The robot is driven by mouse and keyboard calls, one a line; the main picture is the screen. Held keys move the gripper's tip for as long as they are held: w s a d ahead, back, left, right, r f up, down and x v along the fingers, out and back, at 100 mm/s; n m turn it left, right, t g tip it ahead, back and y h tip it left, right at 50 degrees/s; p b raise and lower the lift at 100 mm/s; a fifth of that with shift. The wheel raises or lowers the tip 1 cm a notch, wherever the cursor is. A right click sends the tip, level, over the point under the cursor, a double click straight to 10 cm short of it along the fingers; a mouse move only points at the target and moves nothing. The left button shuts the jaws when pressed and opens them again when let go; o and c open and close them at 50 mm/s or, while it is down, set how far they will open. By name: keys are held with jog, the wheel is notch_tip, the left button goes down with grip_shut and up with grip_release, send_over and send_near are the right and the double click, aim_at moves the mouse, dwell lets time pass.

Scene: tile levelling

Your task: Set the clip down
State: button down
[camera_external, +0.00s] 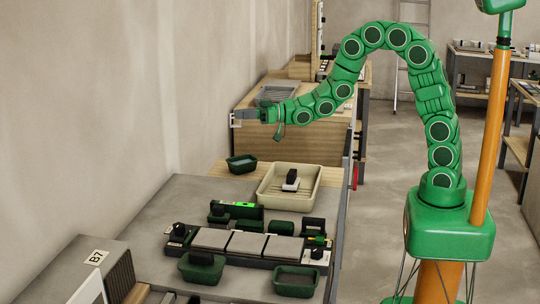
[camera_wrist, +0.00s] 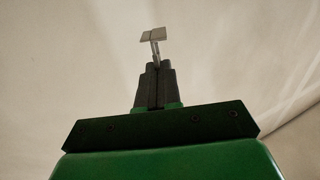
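My gripper (camera_wrist: 156,68) shows in the wrist view with its two dark fingers close together. They are shut on a small grey clip (camera_wrist: 153,36), which sticks out beyond the fingertips with a flat plate at its end. In the external view my gripper (camera_external: 250,115) is at the end of the outstretched green arm, held in the air above the far end of the grey worktop and pointing left towards the wall. The clip is too small to make out clearly there.
On the grey worktop (camera_external: 140,215) stand a beige tray (camera_external: 318,178) with a dark-and-white item, a row of grey tiles (camera_external: 248,243) on a black base, and several green bins (camera_external: 296,281). A wooden bench (camera_external: 300,140) stands behind. The plain wall is at the left.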

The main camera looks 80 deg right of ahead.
jog(key=shift+w+a+r+m+h, duration=0.2)
jog(key=shift+w+a+h, duration=0.1)
jog(key=shift+a, duration=0.1)
jog(key=shift+w+a+r+m+h, duration=0.1)
jog(key=shift+w+a+m+h, duration=0.1)
jog(key=shift+a+h, duration=0.15)
jog(key=shift+w+f+m+t+h, duration=0.15)
jog(key=shift+w+m+t+h, duration=0.25)
jog(key=shift+w+m+h, duration=0.45)
jog(key=m+h, duration=0.1)
jog(key=h, duration=0.1)
jog(key=shift+w+h, duration=0.15)
jog(key=shift+h, duration=0.25)
jog(key=shift+m+h, duration=0.55)
jog(key=shift+h, duration=0.25)
jog(key=shift+s+m+h, duration=0.25)
jog(key=shift+m+h, duration=0.35)
jog(key=shift+h, duration=0.3)
jog(key=shift+s+m+h, duration=0.8)
jog(key=shift+m+h, duration=0.1)
jog(key=shift+h, duration=0.3)
jog(key=shift+r, duration=0.2)
jog(key=shift+d, duration=0.1)
